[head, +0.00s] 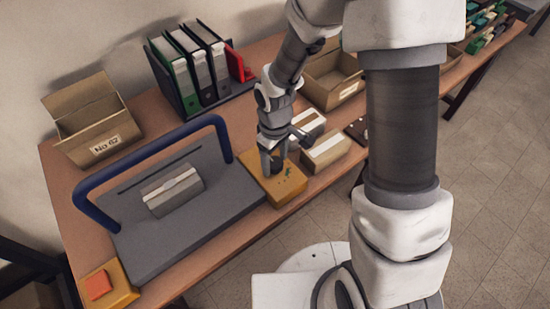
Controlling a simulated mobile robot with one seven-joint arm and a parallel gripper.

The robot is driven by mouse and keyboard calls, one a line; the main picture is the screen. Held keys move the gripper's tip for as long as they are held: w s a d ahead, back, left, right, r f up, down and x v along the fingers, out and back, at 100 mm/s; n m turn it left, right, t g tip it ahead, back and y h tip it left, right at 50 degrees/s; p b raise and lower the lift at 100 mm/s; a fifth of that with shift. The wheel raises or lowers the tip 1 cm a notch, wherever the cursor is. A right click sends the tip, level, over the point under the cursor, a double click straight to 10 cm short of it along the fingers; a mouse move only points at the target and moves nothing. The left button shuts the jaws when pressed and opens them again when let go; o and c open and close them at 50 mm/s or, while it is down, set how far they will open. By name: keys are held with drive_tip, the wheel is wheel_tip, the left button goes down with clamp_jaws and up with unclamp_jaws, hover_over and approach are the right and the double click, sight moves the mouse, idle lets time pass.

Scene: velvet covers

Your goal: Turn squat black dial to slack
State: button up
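My gripper (270,168) points down at a yellow-orange block (290,188) at the front edge of the table, just right of the grey plate. Its fingertips are at or very near the block's top, at the left part. Whether they touch it, and how far apart they are, is too small to tell. I cannot make out the squat black dial; it may be hidden by the gripper. Small green marks or bits show on the block's top beside the fingers.
A grey plate (200,220) with a blue bar (150,150) carries a grey packet (172,190). Left are an orange block with a red top (98,284) and an open carton (90,120). Binders (195,65) stand behind. Cartons (326,149) crowd the gripper's right.

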sight(275, 163)
drive_tip(key=shift+o, duration=0.9)
wheel_tip(275, 163, up, 17)
drive_tip(key=p, duration=0.2)
drive_tip(key=shift+r, duration=0.2)
